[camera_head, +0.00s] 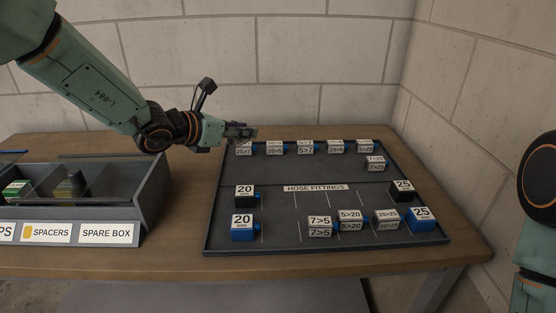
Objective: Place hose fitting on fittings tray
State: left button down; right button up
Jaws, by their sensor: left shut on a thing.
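The fittings tray (275,215) is a dark, low-rimmed tray with a white HOSE FITTINGS label (315,188) across its middle. My left gripper (243,137) is at the tray's back left corner, shut on a small hose fitting (244,149) with a white number label. The gripper partly hides the top of this fitting, and I cannot tell whether it touches the tray. More labelled fittings stand in a back row, such as one (305,147) near the middle. Front fittings include a 7>5 piece (320,226) and a 5>20 piece (350,219). My right gripper is out of view.
Blue 20 mm (243,228) and 25 (421,219) blocks stand at the tray's front corners, with black ones behind. Walls close off the back and right.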

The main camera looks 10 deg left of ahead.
pick_arm(q)
send_over(246, 171)
jog(key=f, duration=0.4)
jog(key=shift+w+d+f+b, duration=0.2)
jog(key=shift+b, duration=0.1)
jog(key=shift+s+a+f, duration=0.1)
jog(key=shift+a+f, duration=0.15)
jog(key=shift+f, duration=0.25)
jog(key=shift+s+f+b, duration=0.2)
jog(key=shift+f+b, duration=0.1)
jog(key=shift+f, duration=0.8)
jog(key=shift+w+d+f, duration=0.1)
jog(key=shift+f, duration=0.2)
jog(key=shift+w+f, duration=0.1)
jog(key=shift+w, duration=0.1)
jog(key=shift+s+b, duration=0.25)
jog(key=shift+b, duration=0.05)
jog(key=c, duration=1.5)
grip_release()
jog(key=shift+f, duration=0.1)
jog(key=o, duration=0.4)
jog(key=shift+w+f, duration=0.1)
jog(key=shift+w, duration=0.1)
jog(key=shift+s, duration=0.15)
